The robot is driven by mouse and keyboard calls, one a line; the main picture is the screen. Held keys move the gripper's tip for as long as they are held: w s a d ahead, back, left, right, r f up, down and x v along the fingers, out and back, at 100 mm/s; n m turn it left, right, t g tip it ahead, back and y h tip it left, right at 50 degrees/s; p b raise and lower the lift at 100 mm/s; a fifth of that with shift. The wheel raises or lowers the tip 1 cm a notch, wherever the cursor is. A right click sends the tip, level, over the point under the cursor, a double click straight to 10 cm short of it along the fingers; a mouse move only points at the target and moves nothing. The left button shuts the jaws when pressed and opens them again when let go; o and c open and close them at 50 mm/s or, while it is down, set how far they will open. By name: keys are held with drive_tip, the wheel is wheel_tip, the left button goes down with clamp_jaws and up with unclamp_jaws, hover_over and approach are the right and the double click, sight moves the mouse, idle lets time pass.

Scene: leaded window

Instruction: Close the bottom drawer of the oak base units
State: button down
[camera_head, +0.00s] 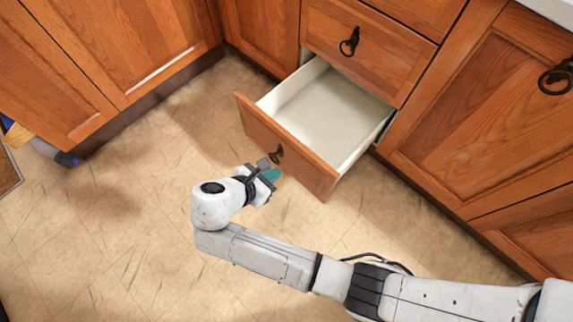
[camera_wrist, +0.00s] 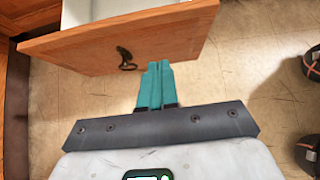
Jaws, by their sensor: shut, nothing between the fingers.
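The bottom drawer (camera_head: 287,143) of the oak base units stands pulled out, with a wooden front, a dark ring handle (camera_head: 277,154) and an empty white inside (camera_head: 325,108). In the wrist view the drawer front (camera_wrist: 120,45) and its handle (camera_wrist: 126,58) lie just beyond my fingertips. My gripper (camera_head: 271,174) is in front of the drawer front, close to the handle. Its teal fingers (camera_wrist: 154,85) are shut together with nothing between them. I cannot tell whether the fingertips touch the drawer front.
A shut drawer (camera_head: 365,48) with a ring handle is above the open one. Oak cabinet doors (camera_head: 480,105) stand to the right and more (camera_head: 125,45) to the left. A blue and grey object (camera_head: 55,152) lies at the left. The tiled floor (camera_head: 130,215) is mostly clear.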

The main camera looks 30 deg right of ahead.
sight(307, 155)
drive_tip(key=b+x, duration=0.1)
drive_tip(key=x, duration=0.3)
drive_tip(key=d+r+b+x, duration=0.1)
drive_tip(key=b+x, duration=0.1)
drive_tip(key=x, duration=0.2)
drive_tip(key=b+x, duration=0.1)
drive_tip(key=x, duration=0.3)
drive_tip(key=shift+w+d+r, duration=0.15)
drive_tip(key=shift+r, duration=0.15)
drive_tip(key=shift+w+d+r, duration=0.1)
drive_tip(key=shift+d, duration=0.3)
drive_tip(key=shift+d, duration=0.1)
drive_tip(key=shift+w+d, duration=0.1)
drive_tip(key=shift+d, duration=0.15)
drive_tip(key=w+d+p, duration=0.1)
drive_tip(key=w+d, duration=0.3)
drive_tip(key=d, duration=0.9)
drive_tip(key=w+d, duration=0.4)
drive_tip(key=d, duration=0.9)
drive_tip(key=shift+w+d+p, duration=0.25)
drive_tip(key=shift+w+p, duration=0.05)
drive_tip(key=shift+p, duration=0.05)
drive_tip(key=shift+a, duration=0.1)
